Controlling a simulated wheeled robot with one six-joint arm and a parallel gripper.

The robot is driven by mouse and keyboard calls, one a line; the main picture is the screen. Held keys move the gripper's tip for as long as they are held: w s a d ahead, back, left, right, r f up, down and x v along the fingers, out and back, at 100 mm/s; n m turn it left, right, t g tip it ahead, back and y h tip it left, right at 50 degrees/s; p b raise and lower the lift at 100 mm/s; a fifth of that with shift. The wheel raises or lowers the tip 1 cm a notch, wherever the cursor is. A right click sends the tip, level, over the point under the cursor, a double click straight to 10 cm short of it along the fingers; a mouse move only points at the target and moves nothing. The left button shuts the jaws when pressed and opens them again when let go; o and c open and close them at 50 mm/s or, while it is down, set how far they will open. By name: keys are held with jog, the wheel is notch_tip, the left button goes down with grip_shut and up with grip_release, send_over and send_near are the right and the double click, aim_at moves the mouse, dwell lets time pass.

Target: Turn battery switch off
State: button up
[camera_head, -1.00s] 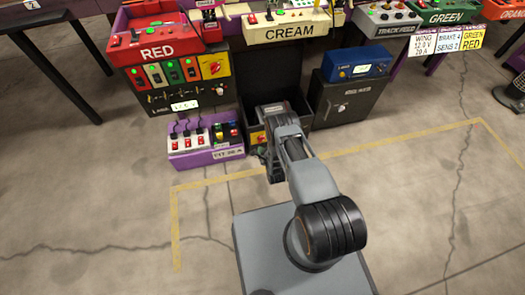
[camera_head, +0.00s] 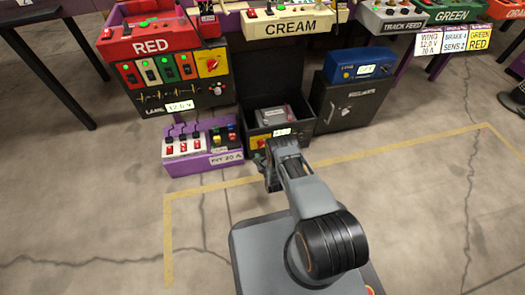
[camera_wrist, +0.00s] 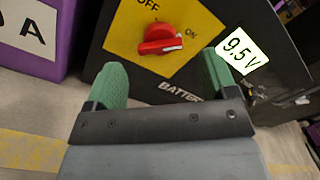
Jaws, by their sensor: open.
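The battery switch is a red rotary knob (camera_wrist: 160,39) on a yellow plate (camera_wrist: 185,15) marked OFF and ON, on the front of a black battery box (camera_wrist: 245,22). In the wrist view its handle points right, below the word ON. My gripper (camera_wrist: 163,80) is open, with its two green fingers apart and the knob beyond and between their tips, not visibly touched. In the head view my gripper (camera_head: 272,165) is in front of the black battery box (camera_head: 297,128), and my arm hides part of the plate.
A purple box with red switches (camera_head: 197,160) stands close to the left of the battery box. A dark safe-like box (camera_head: 350,100) with a blue unit (camera_head: 358,66) on top stands to the right.

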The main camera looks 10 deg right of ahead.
aim_at(261, 144)
jog(key=shift+w+b, duration=0.45)
jog(key=shift+w, duration=1.1)
jog(key=c, duration=0.9)
